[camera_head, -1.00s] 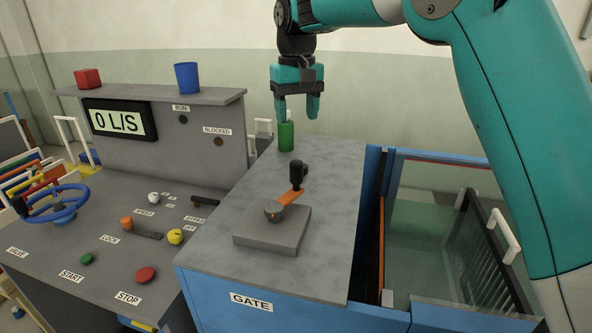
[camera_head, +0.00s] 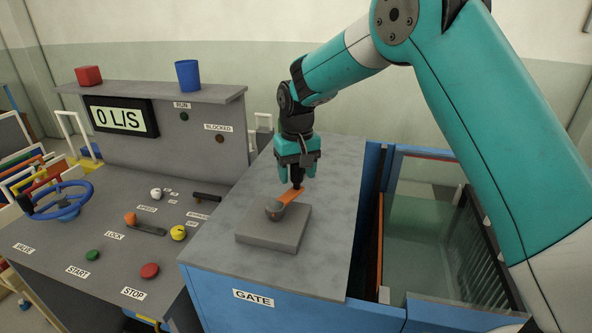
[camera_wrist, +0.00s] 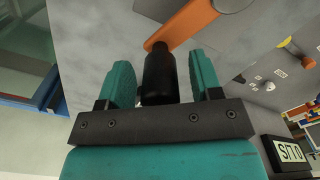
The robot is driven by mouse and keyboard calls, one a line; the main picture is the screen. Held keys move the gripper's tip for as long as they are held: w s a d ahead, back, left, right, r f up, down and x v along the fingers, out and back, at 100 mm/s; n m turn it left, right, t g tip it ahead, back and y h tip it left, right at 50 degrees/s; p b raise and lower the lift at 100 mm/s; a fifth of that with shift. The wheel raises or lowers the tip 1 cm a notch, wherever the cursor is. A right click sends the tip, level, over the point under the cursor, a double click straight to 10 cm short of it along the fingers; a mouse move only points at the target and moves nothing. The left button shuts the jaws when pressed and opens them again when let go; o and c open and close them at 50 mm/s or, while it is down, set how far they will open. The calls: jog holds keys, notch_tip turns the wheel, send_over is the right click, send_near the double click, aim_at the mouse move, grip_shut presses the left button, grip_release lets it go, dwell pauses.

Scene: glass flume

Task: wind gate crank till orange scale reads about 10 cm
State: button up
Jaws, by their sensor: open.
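The gate crank has an orange arm (camera_head: 290,196) on a grey hub (camera_head: 274,209), set on a grey square block (camera_head: 272,235) above the GATE label (camera_head: 253,298). Its black upright knob (camera_wrist: 159,75) stands at the arm's far end. My gripper (camera_head: 298,176) is over the knob, pointing down. In the wrist view the open teal fingers (camera_wrist: 162,80) stand on either side of the knob, with gaps showing. An orange strip (camera_head: 380,245) runs along the flume beside the gate top; no reading on it can be made out.
A display (camera_head: 120,117) reads 0 L/S. Left of the gate top are a blue wheel (camera_head: 62,200), a green button (camera_head: 92,255) and a red button (camera_head: 149,270). A blue cup (camera_head: 188,75) and red block (camera_head: 89,75) stand on the shelf. The glass flume (camera_head: 425,235) lies right.

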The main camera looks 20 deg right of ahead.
grip_shut()
jog(key=shift+w, duration=0.1)
